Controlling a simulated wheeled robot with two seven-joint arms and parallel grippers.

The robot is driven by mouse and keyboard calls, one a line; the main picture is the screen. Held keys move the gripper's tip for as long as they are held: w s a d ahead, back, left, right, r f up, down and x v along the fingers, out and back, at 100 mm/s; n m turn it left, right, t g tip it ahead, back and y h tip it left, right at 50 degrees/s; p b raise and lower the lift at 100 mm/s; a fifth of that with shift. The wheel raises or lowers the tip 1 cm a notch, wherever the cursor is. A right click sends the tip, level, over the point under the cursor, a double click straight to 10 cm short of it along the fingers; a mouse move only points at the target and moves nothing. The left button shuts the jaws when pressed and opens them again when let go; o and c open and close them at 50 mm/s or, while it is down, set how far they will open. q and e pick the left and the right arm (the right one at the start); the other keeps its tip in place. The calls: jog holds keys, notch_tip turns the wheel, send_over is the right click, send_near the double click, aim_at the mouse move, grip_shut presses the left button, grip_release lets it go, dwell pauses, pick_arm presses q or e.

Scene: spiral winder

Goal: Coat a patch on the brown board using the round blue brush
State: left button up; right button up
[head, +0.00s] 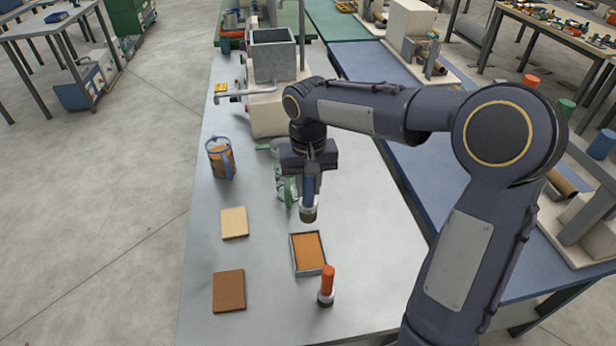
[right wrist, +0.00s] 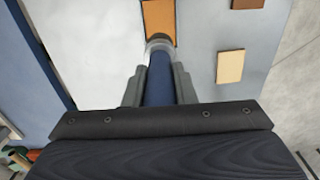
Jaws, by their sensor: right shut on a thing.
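My right gripper (head: 309,172) points down over the table and is shut on the round blue brush (head: 309,190). The brush hangs with its bristle end down, above the table just behind the shallow tray of orange coating (head: 308,252). In the right wrist view the blue handle (right wrist: 159,80) stands between the fingers (right wrist: 160,72), and its metal collar overlaps the edge of the orange patch (right wrist: 160,22). The brown board (head: 229,291) lies flat at the front left, apart from the brush; its edge shows in the right wrist view (right wrist: 247,4). My left gripper is not in view.
A pale tan board (head: 234,222) lies behind the brown one. A can with a blue handle (head: 220,157), a green object (head: 286,187) and a machine with a grey hopper (head: 273,55) stand farther back.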

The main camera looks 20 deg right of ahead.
aim_at(308, 208)
notch_tip(308, 208, down, 8)
jog(key=b, duration=0.3)
jog(key=shift+f+b, duration=0.2)
jog(key=shift+b, duration=0.1)
jog(key=shift+f+b, duration=2.25)
jog(key=shift+f, duration=0.6)
jog(key=shift+f+b, duration=0.35)
jog(key=shift+f, duration=0.2)
jog(key=shift+r, duration=0.1)
jog(key=shift+r+p, duration=2.8)
jog(key=shift+r, duration=0.65)
jog(key=shift+r, duration=0.1)
